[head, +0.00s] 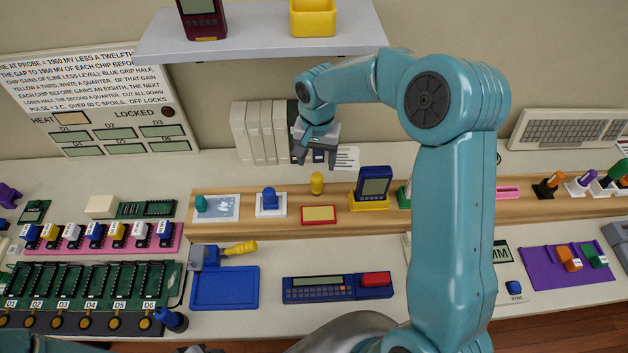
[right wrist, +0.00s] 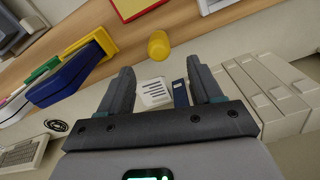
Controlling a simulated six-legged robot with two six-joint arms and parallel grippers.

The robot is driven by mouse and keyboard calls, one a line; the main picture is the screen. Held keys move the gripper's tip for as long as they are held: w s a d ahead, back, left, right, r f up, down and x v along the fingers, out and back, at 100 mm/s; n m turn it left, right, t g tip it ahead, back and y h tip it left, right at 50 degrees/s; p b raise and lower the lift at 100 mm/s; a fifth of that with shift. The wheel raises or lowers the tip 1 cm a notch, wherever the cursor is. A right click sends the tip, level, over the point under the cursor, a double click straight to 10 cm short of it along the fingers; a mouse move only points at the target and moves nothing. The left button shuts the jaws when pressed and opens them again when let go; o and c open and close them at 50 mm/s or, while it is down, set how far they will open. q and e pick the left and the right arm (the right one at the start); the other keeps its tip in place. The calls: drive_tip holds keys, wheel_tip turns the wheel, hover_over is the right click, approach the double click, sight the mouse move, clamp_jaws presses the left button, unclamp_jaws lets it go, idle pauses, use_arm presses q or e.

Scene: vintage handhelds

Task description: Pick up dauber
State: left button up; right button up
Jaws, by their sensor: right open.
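A small yellow cylinder (head: 317,183), which looks like the dauber though I cannot be sure, stands upright on the wooden ledge behind a red-framed yellow pad (head: 319,214). In the right wrist view the yellow cylinder (right wrist: 159,46) shows beyond my fingertips, roughly in line with the gap between them. My right gripper (head: 316,158) is open and empty, above and behind the cylinder and apart from it. It also shows in the right wrist view (right wrist: 158,72), with nothing between its fingers. My left gripper is not in view.
A blue handheld (head: 374,184) in a yellow stand is right of the cylinder. A blue knob on a white base (head: 270,201) is left. Pale binders (head: 252,133) stand behind, close to the right gripper. A grey shelf (head: 257,41) hangs above.

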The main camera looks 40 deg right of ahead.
sight(317, 175)
drive_tip(key=shift+s+d+f, duration=0.15)
drive_tip(key=shift+f, duration=0.45)
drive_tip(key=shift+s+d+f, duration=0.1)
drive_tip(key=shift+s+f, duration=0.05)
drive_tip(key=shift+f, duration=0.45)
drive_tip(key=shift+w+f, duration=0.15)
drive_tip(key=shift+f, duration=0.2)
drive_tip(key=f, duration=0.1)
drive_tip(key=f+p, duration=0.1)
drive_tip(key=f, duration=0.2)
drive_tip(key=shift+a+f+p, duration=0.2)
drive_tip(key=shift+a+p, duration=0.05)
drive_tip(key=shift+p, duration=0.1)
drive_tip(key=shift+f, duration=0.45)
drive_tip(key=shift+w, duration=0.1)
drive_tip(key=shift+a+r, duration=0.1)
drive_tip(key=shift+c, duration=0.9)
drive_tip(key=c, duration=1)
drive_tip(key=shift+o, duration=0.2)
